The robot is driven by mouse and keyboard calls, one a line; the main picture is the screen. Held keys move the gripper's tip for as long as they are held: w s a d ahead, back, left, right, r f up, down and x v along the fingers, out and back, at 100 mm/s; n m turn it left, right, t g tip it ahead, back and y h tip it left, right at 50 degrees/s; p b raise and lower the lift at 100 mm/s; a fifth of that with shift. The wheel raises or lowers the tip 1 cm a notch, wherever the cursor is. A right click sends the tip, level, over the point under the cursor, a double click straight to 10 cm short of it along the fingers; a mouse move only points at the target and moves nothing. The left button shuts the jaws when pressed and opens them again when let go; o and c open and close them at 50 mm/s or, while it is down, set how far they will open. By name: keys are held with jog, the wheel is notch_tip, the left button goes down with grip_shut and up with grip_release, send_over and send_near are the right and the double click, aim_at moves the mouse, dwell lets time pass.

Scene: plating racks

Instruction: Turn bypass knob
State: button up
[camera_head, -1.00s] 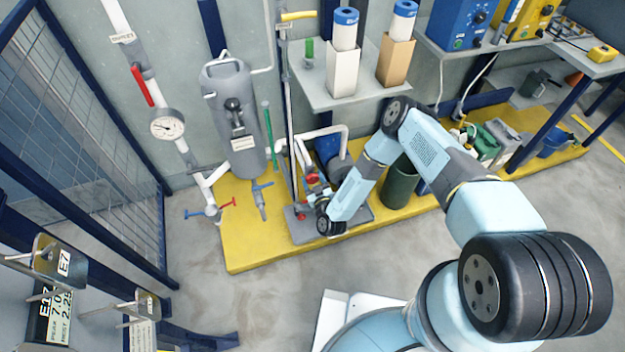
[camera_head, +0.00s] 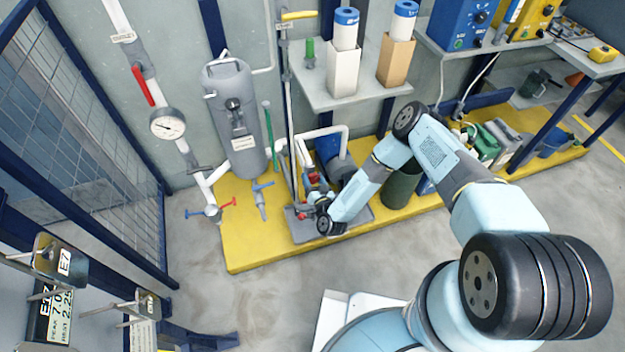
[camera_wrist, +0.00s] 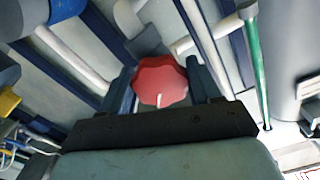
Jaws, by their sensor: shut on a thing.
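The red lobed bypass knob (camera_wrist: 160,82) with a white pointer mark sits between the two dark fingers of my gripper (camera_wrist: 163,88) in the wrist view. The fingers are shut on it from both sides. The white mark points toward my palm in that view. In the head view my gripper (camera_head: 314,200) reaches to the pump and pipework on the yellow platform, left of my wrist. Red parts (camera_head: 313,178) show there, but my wrist and the pipes partly hide the knob and fingertips.
A grey tank (camera_head: 236,130) and a dial gauge (camera_head: 167,124) stand left of the gripper. Red and blue valve handles (camera_head: 262,186) are close by. A shelf (camera_head: 335,95) with filter cartridges overhangs behind. A green bin (camera_head: 402,183) stands right of my forearm. Floor in front is clear.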

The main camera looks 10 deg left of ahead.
jog(key=shift+d+f, duration=0.1)
dwell(0.3)
jog(key=o, duration=1)
jog(key=v, duration=1.3)
jog(key=shift+s, duration=0.4)
jog(key=shift+d, duration=0.15)
